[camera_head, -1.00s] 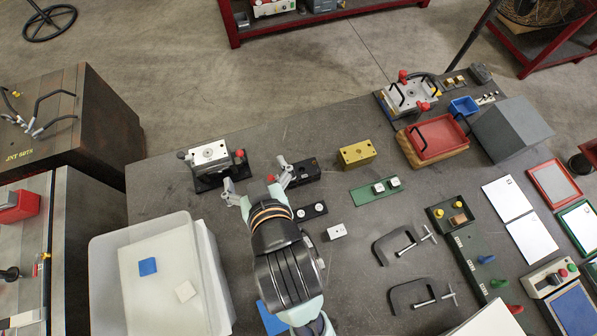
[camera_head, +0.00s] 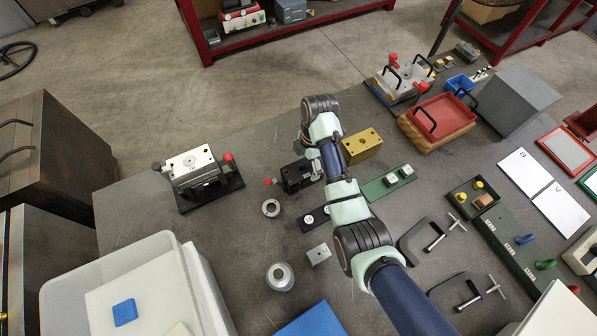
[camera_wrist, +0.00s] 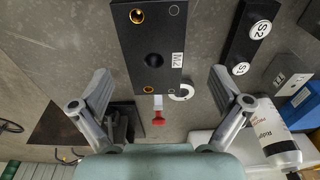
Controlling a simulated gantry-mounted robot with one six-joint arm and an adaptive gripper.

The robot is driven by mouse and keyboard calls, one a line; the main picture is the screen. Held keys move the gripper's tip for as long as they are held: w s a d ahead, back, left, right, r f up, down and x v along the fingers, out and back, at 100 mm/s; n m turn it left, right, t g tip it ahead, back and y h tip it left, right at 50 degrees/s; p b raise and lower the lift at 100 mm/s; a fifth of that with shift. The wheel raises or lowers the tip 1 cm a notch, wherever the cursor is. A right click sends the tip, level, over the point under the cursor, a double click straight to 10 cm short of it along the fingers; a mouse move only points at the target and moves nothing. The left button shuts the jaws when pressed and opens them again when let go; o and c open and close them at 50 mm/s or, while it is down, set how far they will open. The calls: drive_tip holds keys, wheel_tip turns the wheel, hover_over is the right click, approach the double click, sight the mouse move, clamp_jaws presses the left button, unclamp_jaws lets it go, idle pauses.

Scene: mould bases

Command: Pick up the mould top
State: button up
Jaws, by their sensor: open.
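A black block (camera_wrist: 155,45) marked M2, with a brass-ringed hole at one corner, lies below and between my open fingers in the wrist view. My gripper (camera_wrist: 160,83) holds nothing. In the head view the black block (camera_head: 296,178) sits mid-table, partly hidden by my arm, with a red knob on its left. A silver block (camera_head: 190,166) stands on a black base plate at the left, with a red knob. A gold block (camera_head: 361,146) is just right of my arm. No label tells which piece is the mould top.
A dark plate with S1 and S2 discs (camera_wrist: 252,40) lies beside the black block. A steel ring (camera_head: 271,208), a round metal part (camera_head: 280,276) and a small grey block (camera_head: 319,254) are nearby. A green strip (camera_head: 389,183) lies to the right. A white bin (camera_head: 60,300) stands front left.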

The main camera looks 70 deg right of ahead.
drive_tip(key=f, duration=0.3)
drive_tip(key=w+f, duration=0.1)
drive_tip(key=f, duration=0.1)
drive_tip(key=shift+a+f+b, duration=0.1)
drive_tip(key=shift+f+b, duration=0.05)
drive_tip(key=shift+b, duration=0.15)
drive_tip(key=c, duration=1.9)
drive_tip(key=shift+o, duration=0.2)
wheel_tip(320, 180, up, 11)
drive_tip(key=p, duration=0.2)
wheel_tip(320, 180, up, 9)
drive_tip(key=p, duration=0.9)
hover_over(302, 171)
drive_tip(key=shift+s, duration=0.1)
